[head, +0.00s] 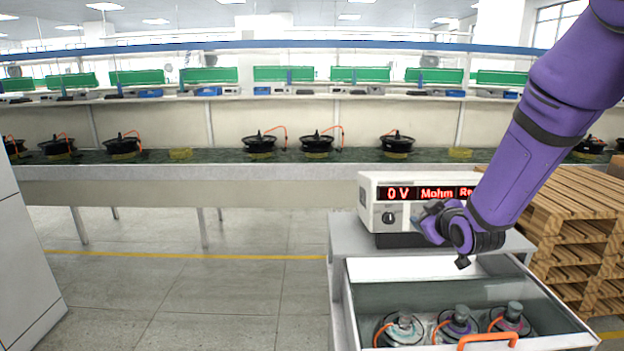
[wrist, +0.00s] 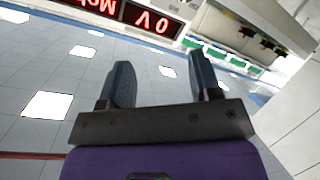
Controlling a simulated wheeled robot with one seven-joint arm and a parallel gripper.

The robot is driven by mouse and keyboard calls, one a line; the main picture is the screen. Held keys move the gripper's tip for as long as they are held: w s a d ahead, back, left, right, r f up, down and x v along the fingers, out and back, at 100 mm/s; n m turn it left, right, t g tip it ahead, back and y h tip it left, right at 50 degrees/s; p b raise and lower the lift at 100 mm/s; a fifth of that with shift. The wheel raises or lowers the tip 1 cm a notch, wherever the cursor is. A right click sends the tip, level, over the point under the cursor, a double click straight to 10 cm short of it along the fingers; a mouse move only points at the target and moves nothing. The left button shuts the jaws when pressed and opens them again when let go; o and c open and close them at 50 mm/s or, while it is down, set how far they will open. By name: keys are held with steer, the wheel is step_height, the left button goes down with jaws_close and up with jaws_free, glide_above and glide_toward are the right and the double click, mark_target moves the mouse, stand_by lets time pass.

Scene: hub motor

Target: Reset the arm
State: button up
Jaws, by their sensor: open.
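My purple arm (head: 535,140) reaches in from the upper right and bends at the wrist in front of the tester. My gripper (head: 428,212) is beside the front of the tester, partly hidden by my wrist. In the wrist view, its two dark fingers (wrist: 162,78) are spread apart with nothing between them. The white tester (head: 374,219) has a knob and a red display reading "0 V" and "Mohm", its right end hidden by my arm. Part of the display (wrist: 127,14) shows upside down in the wrist view.
The tester stands on a grey cabinet (head: 345,238). Below my wrist is an open bin (head: 350,300) holding several hub motors (head: 402,328). Stacked wooden pallets (head: 575,215) are at the right. A conveyor (head: 230,170) with motors runs behind. Floor at left is clear.

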steer(key=s+d+r+m+g+h, duration=0.1)
steer(key=s+r+m+g, duration=0.1)
steer(key=s+r, duration=0.5)
steer(key=s+d+r+m+g, duration=0.1)
steer(key=s+r+m+g, duration=0.25)
steer(key=s, duration=0.45)
steer(key=s+r+m+g, duration=0.1)
steer(key=s+r+g, duration=0.1)
steer(key=s, duration=0.8)
steer(key=s+r+m+g, duration=0.1)
steer(key=s+r, duration=0.1)
steer(key=s, duration=0.8)
steer(key=shift+s+d+g+h, duration=0.15)
steer(key=shift+s+g+h, duration=0.05)
steer(key=shift+g+h, duration=0.15)
